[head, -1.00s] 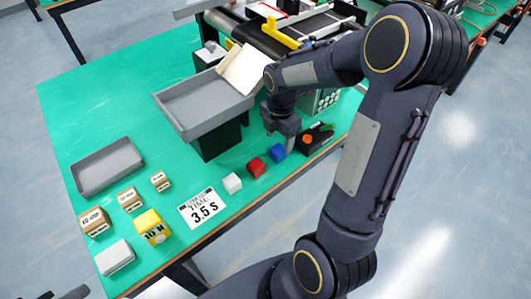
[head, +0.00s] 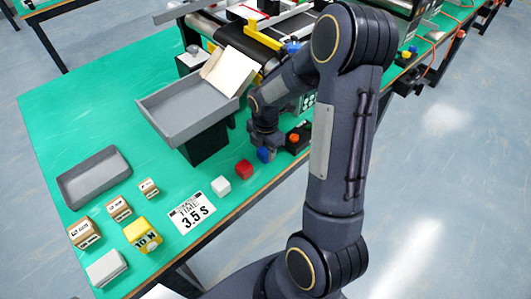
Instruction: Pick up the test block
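Three small cubes sit in a row near the front edge of the green table: a white block (head: 220,186), a red block (head: 244,169) and a blue block (head: 263,155). The frames do not show which one is called the test block. My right gripper (head: 266,150) points down right at the blue block, with its fingers low over and beside it. The blue block is partly hidden by the fingers. I cannot tell whether the fingers are closed on it. My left gripper is not in view.
A black box with an orange button (head: 295,138) stands close right of the gripper. A raised grey tray (head: 180,122) stands behind the cubes. A "3.5 S" card (head: 192,213), a yellow block (head: 142,234), cardboard boxes (head: 84,232) and a low grey tray (head: 68,186) lie left.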

